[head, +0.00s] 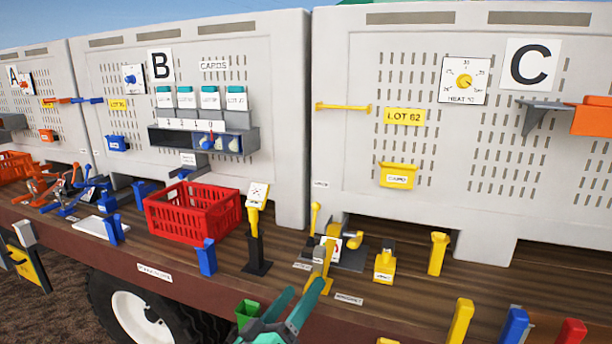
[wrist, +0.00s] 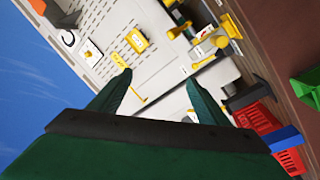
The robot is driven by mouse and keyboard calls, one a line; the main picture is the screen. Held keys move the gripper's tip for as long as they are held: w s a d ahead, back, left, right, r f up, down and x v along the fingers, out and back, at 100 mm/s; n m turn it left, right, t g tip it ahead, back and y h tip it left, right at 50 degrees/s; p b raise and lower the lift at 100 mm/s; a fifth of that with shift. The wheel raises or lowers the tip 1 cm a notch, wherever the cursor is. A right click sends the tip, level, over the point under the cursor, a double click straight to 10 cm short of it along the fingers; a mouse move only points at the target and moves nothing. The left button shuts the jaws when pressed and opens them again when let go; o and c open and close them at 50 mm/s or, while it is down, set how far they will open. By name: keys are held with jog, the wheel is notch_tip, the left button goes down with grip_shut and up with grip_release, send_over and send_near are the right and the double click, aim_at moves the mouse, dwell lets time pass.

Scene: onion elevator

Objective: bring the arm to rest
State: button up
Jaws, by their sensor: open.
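My gripper (head: 300,305) shows at the bottom middle of the head view, its two green fingers apart with nothing seen between them. It is over the front edge of the wooden trailer deck (head: 290,285), in front of the yellow fittings. In the wrist view my gripper (wrist: 155,95) also has its fingers spread. Beyond them are the light grey panel, tilted in the picture, and open space. My arm's own links are mostly outside the head view.
A red crate (head: 192,212) stands on the deck left of centre. A yellow-topped black stand (head: 257,235), a yellow bottle-like piece (head: 385,264) and yellow posts (head: 438,254) stand nearby. A green bin (head: 247,312) is below the deck edge. Grey panels B and C (head: 350,90) rise behind.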

jog(key=s+d+f+n+y, duration=0.1)
jog(key=s+f+n+y, duration=0.15)
jog(key=s+f, duration=0.4)
jog(key=s+f+n+y, duration=0.1)
jog(key=s+f+y, duration=0.25)
jog(key=f, duration=0.65)
jog(key=s+d+f+n+y, duration=0.1)
jog(key=s+f+n+y, duration=0.15)
jog(key=s+f, duration=0.45)
jog(key=s+f+m, duration=0.3)
jog(key=s+m, duration=0.1)
jog(key=s, duration=0.8)
jog(key=s+f+m+g+y, duration=0.1)
jog(key=s+f+m, duration=0.2)
jog(key=s, duration=0.9)
jog(key=shift+a+f+m+g, duration=0.2)
jog(key=shift+m+g, duration=0.1)
jog(key=shift+m, duration=0.3)
